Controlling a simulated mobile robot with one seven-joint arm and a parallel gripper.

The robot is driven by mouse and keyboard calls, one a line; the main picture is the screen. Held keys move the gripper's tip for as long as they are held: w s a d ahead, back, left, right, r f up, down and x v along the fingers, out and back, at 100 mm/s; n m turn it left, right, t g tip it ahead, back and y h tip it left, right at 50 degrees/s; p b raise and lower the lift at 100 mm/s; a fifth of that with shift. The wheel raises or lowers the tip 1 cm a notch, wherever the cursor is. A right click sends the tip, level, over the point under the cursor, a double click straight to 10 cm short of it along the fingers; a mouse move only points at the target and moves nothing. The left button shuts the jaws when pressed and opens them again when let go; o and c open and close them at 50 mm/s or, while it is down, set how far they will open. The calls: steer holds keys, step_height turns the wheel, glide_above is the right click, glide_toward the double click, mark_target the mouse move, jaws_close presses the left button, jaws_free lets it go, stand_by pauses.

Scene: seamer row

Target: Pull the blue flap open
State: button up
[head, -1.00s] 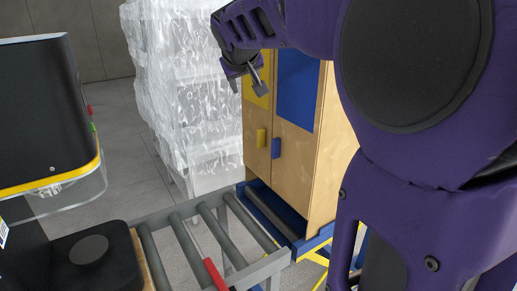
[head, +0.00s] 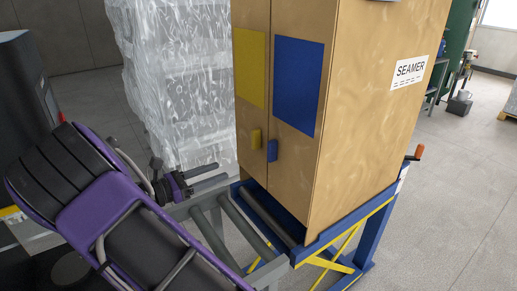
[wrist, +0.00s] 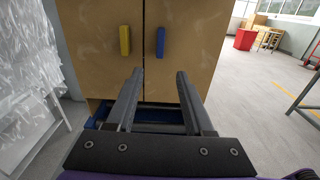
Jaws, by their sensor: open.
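A tall wooden cabinet (head: 365,110) labelled SEAMER has two flaps in its front. The right flap carries a blue square (head: 298,85) and a small upright blue handle (head: 272,150). The left flap carries a yellow square (head: 249,67) and a yellow handle (head: 256,139). Both flaps look shut. My gripper (head: 222,173) is left of the cabinet front in the head view and a little lower than the handles. In the wrist view my gripper (wrist: 160,76) is open and empty, its fingers pointing toward the front below the blue handle (wrist: 160,42). The handle appears apart from the fingers.
The cabinet stands on a blue and yellow lift frame (head: 365,232). A grey roller conveyor (head: 240,232) runs up to it, below my gripper. A plastic-wrapped stack (head: 180,80) stands behind on the left. The floor to the right (head: 455,190) is clear.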

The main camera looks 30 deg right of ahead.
glide_toward(268, 153)
steer(key=d, duration=0.6)
steer(key=w+d, duration=0.1)
steer(key=d, duration=0.2)
steer(key=shift+w+d+f, duration=0.15)
steer(key=shift+f, duration=0.05)
jaws_close()
stand_by(1.2)
